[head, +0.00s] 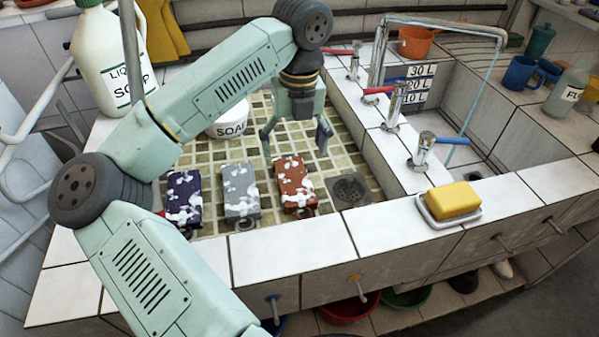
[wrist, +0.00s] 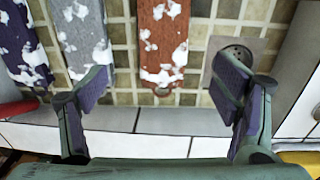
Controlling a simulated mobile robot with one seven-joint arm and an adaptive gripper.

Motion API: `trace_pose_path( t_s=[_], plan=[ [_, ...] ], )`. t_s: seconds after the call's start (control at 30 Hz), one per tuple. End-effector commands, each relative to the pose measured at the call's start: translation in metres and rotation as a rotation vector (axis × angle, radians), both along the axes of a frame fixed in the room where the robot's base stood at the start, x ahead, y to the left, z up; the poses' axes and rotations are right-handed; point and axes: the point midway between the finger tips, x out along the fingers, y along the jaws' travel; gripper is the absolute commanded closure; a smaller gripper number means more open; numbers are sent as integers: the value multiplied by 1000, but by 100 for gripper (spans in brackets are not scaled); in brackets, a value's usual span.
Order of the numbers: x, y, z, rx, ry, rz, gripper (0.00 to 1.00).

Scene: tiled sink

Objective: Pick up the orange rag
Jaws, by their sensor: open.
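The orange rag (head: 294,188), rust-coloured with white foam patches, lies flat on the tiled sink floor. It is the rightmost of three similar rags. My gripper (head: 295,138) is open and empty, pointing down above the basin, just behind the orange rag in the head view. In the wrist view the orange rag (wrist: 162,50) runs from the top edge down to between the spread fingers of my gripper (wrist: 162,86). It appears below them and not touching them. Its far end is cut off there.
A grey rag (head: 240,192) and a purple rag (head: 184,198) lie to its left. A drain (head: 348,190) is to its right. The white front ledge (head: 290,245) is close by.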

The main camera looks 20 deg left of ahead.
Motion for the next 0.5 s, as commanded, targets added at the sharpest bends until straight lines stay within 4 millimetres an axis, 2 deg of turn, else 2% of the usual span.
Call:
trace_pose_path(
  t_s=[0.2,0.5],
  plan=[
    [-1,0,-34,-3,2,-3,18],
    [-1,-2,-60,-6,2,-4,18]
  ],
)
